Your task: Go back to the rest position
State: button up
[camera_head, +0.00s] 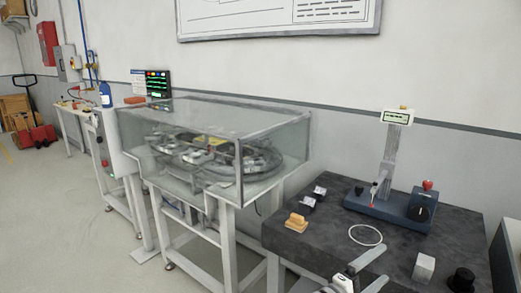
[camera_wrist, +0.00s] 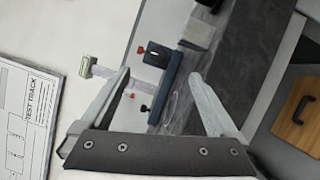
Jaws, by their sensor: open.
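My gripper (camera_head: 383,263) is at the bottom right in the head view, in front of and above the dark stone table (camera_head: 335,262). Its two pale fingers are apart with nothing between them. In the wrist view my gripper (camera_wrist: 161,74) is also open and empty, and the scene behind it appears tilted. A thin white ring (camera_head: 366,235) lies flat on the table beyond the fingers. It shows faintly between the fingers in the wrist view (camera_wrist: 171,107).
A blue-based measuring stand (camera_head: 388,207) with a small display rises at the back of the table. A glass-covered machine (camera_head: 215,150) is left of the table.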

jog(key=s+d+f+m+g+y, duration=0.1)
jog(key=s+f+m+g+y, duration=0.15)
jog(key=f, duration=0.55)
jog(key=s+f+m+g+y, duration=0.2)
jog(key=s+f+g+y, duration=0.2)
jog(key=f, duration=0.4)
jog(key=s+a+f+m+g+y, duration=0.2)
jog(key=s+a+m+y, duration=0.1)
jog(key=a+y, duration=0.8)
jog(key=s+a+r+t+y, duration=0.1)
jog(key=a+r, duration=0.3)
jog(key=r, duration=0.3)
jog(key=s+a+r+y, duration=0.1)
jog(key=a+r, duration=0.3)
jog(key=r, duration=0.4)
jog(key=s+d+r+m+t+h, duration=0.1)
jog(key=s+d+r, duration=0.15)
jog(key=r, duration=0.25)
jog(key=s+d+r+t+h+p, duration=0.1)
jog(key=s+r, duration=0.2)
jog(key=r, duration=0.2)
jog(key=s+d+r+m+t+h, duration=0.1)
jog(key=s+d+r+t, duration=0.15)
jog(key=r, duration=0.25)
notch_tip(320, 180, up, 12)
jog(key=g+p, duration=0.1)
jog(key=p, duration=1.1)
jog(key=shift+a+r, duration=0.2)
jog(key=shift+a, duration=0.15)
